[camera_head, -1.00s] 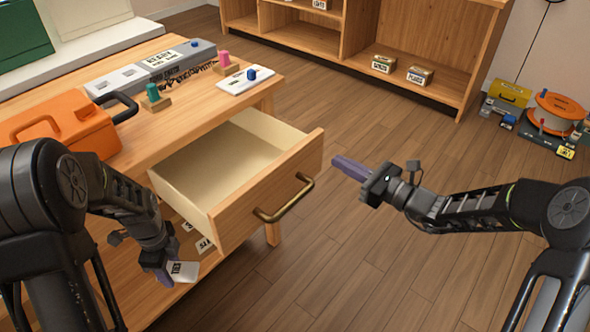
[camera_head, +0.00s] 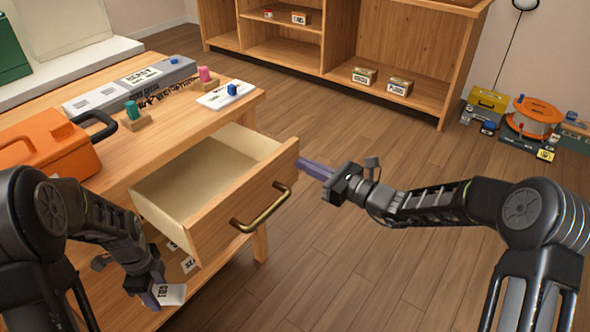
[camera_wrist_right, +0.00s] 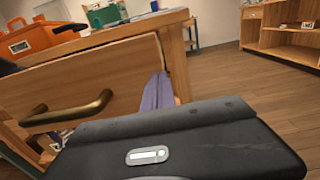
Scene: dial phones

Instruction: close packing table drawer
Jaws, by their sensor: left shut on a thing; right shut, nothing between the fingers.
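The packing table (camera_head: 165,145) stands at the left, and its wooden drawer (camera_head: 240,207) is pulled out, its visible inside bare. A brass handle (camera_head: 262,208) is on the drawer front. My right gripper (camera_head: 312,168) is shut and empty, with its purple fingers at the right end of the drawer front. In the right wrist view the fingers (camera_wrist_right: 157,95) lie close against the front (camera_wrist_right: 110,70); I cannot tell whether they touch. My left gripper (camera_head: 151,298) is shut on a white labelled card (camera_head: 172,294), low and left of the drawer.
An orange toolbox (camera_head: 45,148), a grey case (camera_head: 140,82) and small coloured pegs are on the tabletop. Labelled cards lie on the shelf below the drawer. A wooden shelf unit (camera_head: 390,40) stands behind, with a cable reel (camera_head: 535,112) to its right. The floor before the drawer is clear.

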